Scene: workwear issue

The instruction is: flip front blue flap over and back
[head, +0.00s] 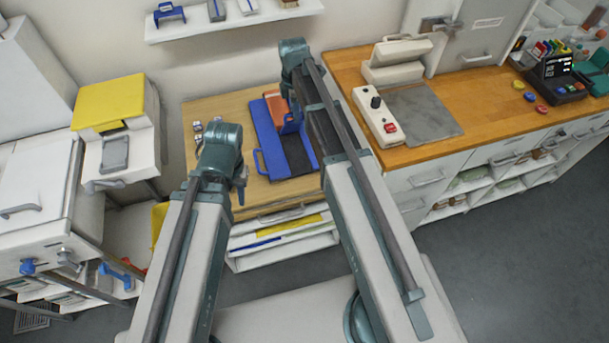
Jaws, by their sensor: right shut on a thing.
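A blue folder-like piece (265,140) with a handle loop on its left side lies on the wooden table, with a dark panel on its right part. An orange piece (272,100) shows near its back end. My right gripper (291,122) is over the back part, shut on a blue flap (285,128); the arm hides much of the flap and the right side. My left gripper (241,186) is to the left and nearer, apart from the blue piece. Its fingers are too small to tell whether they are open.
Small metal items (213,122) stand at the table's left. On the right, a wooden counter (460,75) carries a white press-like machine (392,70) and a control box with a red button (378,120). A white cabinet with a yellow top (108,103) stands left.

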